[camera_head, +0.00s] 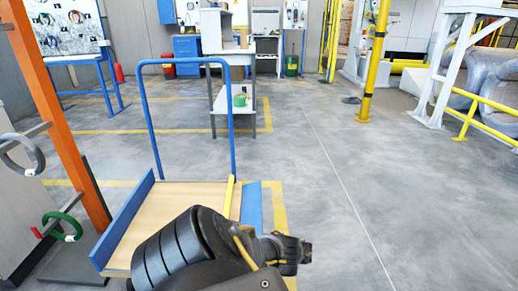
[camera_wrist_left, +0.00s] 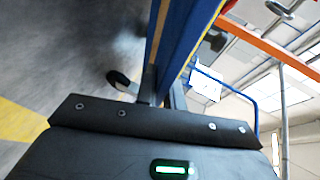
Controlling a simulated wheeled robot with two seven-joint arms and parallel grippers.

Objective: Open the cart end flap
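The cart (camera_head: 177,200) has a wooden deck, a tall blue tube handle (camera_head: 150,120) at its far end, and blue side boards at left (camera_head: 125,220) and right (camera_head: 251,205). Its near end is hidden behind a black arm of mine, so I cannot make out the end flap in the head view. In the left wrist view a blue board (camera_wrist_left: 188,40) with a yellowish edge stands close beyond the dark body of my left gripper (camera_wrist_left: 150,135). Its fingers do not show clearly, nor whether they touch the board. My right gripper is not in view.
An orange post (camera_head: 60,110) with hooks holding a grey coil (camera_head: 20,155) and a green coil (camera_head: 62,227) stands left of the cart. A caster (camera_wrist_left: 122,82) shows under the board.

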